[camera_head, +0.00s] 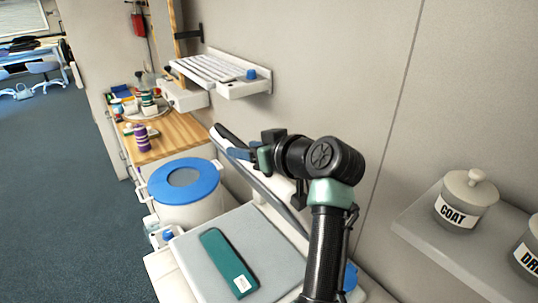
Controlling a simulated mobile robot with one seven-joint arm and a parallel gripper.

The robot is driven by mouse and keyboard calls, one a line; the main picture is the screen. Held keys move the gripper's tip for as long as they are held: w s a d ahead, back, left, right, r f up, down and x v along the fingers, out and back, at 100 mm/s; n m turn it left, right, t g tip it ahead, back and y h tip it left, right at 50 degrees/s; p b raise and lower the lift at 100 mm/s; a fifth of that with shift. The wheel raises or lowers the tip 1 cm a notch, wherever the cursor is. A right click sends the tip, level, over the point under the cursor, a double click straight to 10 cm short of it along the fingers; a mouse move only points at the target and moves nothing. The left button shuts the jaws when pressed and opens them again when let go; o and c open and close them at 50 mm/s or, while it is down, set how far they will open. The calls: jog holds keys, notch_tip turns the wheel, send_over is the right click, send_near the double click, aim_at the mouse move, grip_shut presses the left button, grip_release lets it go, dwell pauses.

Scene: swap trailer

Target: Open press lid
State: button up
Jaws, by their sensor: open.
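The press has a light grey flat bed (195,265), with a flat teal item (228,262) bearing a small white label on it. A long pale panel with a dark edge, which looks like the press lid (228,138), stands raised and steeply tilted behind the bed, along the wall side. My gripper (236,153) is open at the lid's upper left part. The fingers overlap the lid in the picture; I cannot tell whether they touch it. My arm hides much of the lid's right part.
A white bin with a blue lid (160,190) stands left of the press. A wooden counter (180,135) holds jars and bottles. A wall shelf (240,90) hangs above. At right, a grey shelf (425,225) holds a COAT jar (463,205). Open floor (60,200) lies left.

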jog(key=b+v, duration=0.2)
jog(key=v, duration=0.8)
jog(key=shift+s+b, duration=0.15)
jog(key=shift+b, duration=0.25)
jog(key=s+a+r+m+t+h, duration=0.25)
jog(key=r+m+t+h, duration=0.2)
jog(key=r+t, duration=0.7)
jog(key=s+r+m+t+h, duration=0.1)
jog(key=s+r+t+h, duration=0.2)
jog(key=s+r, duration=1.2)
jog(key=shift+s+a+m+t+h, duration=0.35)
jog(key=shift+s+t, duration=0.15)
jog(key=shift+t, duration=0.55)
jog(key=shift+s, duration=0.1)
